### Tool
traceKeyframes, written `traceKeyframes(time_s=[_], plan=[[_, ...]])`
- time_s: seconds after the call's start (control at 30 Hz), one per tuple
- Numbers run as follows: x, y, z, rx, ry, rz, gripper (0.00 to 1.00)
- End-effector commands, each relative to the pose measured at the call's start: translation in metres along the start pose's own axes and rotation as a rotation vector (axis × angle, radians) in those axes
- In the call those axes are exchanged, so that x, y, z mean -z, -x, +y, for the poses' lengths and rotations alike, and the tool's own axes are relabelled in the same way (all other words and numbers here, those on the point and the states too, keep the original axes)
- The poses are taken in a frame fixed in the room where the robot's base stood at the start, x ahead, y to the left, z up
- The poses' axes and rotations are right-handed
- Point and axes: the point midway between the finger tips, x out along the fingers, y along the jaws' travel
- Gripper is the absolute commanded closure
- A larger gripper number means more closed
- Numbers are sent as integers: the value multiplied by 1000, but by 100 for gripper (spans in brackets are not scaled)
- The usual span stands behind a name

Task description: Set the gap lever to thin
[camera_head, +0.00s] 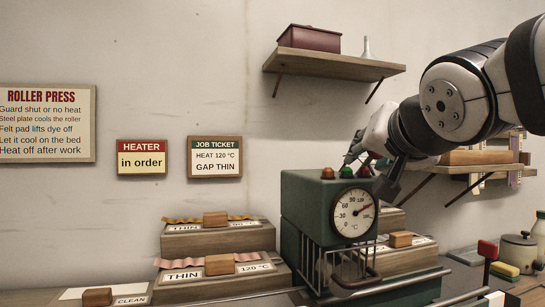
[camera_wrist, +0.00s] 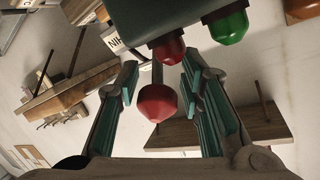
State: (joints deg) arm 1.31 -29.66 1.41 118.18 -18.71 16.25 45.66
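The green roller press (camera_head: 298,205) stands at the middle of the head view, with a dial (camera_head: 354,212) and coloured lamps on top. In the wrist view, a red ball knob (camera_wrist: 157,104) on a thin rod hangs between the fingers of my gripper (camera_wrist: 160,82); I take it for the gap lever's knob. The fingers are apart, one on each side, with visible room around the knob. In the head view, my gripper (camera_head: 368,153) is at the press's top right, and the lever is mostly hidden there. Its setting cannot be read.
The red lamp (camera_wrist: 168,48) and green lamp (camera_wrist: 228,25) are close to the fingers. A job ticket (camera_head: 215,156) reads heat 120 °C, gap thin. A wall shelf (camera_head: 333,64) is above; another shelf (camera_head: 482,168) is behind my arm. A red-topped post (camera_head: 487,250) stands right.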

Motion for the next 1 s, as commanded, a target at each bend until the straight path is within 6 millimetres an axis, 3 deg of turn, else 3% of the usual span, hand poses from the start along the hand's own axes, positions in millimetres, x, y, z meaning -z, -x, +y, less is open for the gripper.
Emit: traceKeyframes(time_s=[0.27,0.7,1.0], plan=[[0,8,1,-2,0,0,66],[0,90,0,1,-1,3,66],[0,119,0,0,0,0,66]])
